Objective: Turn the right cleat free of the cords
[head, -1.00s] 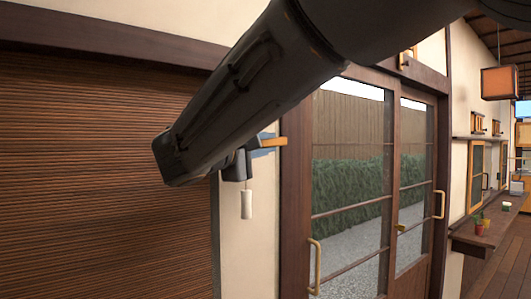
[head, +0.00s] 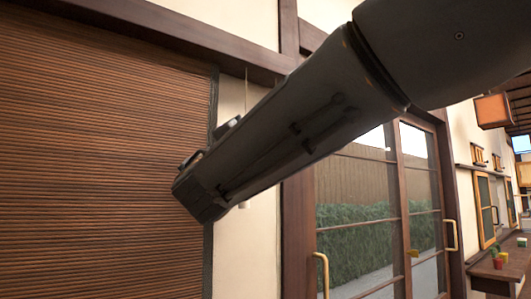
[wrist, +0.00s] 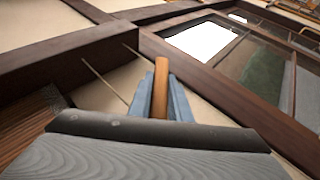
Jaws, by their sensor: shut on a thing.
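In the wrist view, the two blue fingers of my gripper (wrist: 160,105) are closed on the orange-brown wooden cleat (wrist: 161,78), one on each side. The cleat sticks out past the fingertips; its base is hidden. A thin pale cord (wrist: 104,84) runs slantwise just left of the fingers, apart from the visible end of the cleat. Whether any cord still loops round the hidden part I cannot tell. In the head view, my arm covers the cleat and fingers. A cord (head: 246,88) hangs above the arm, and a bit of the white pull (head: 243,205) shows below it.
A brown slatted blind (head: 100,150) fills the left of the head view. Dark wooden posts and a beam frame the pale wall strip. Glazed sliding doors (head: 365,205) with brass handles stand to the right. A shelf with small pots (head: 498,258) is at far right.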

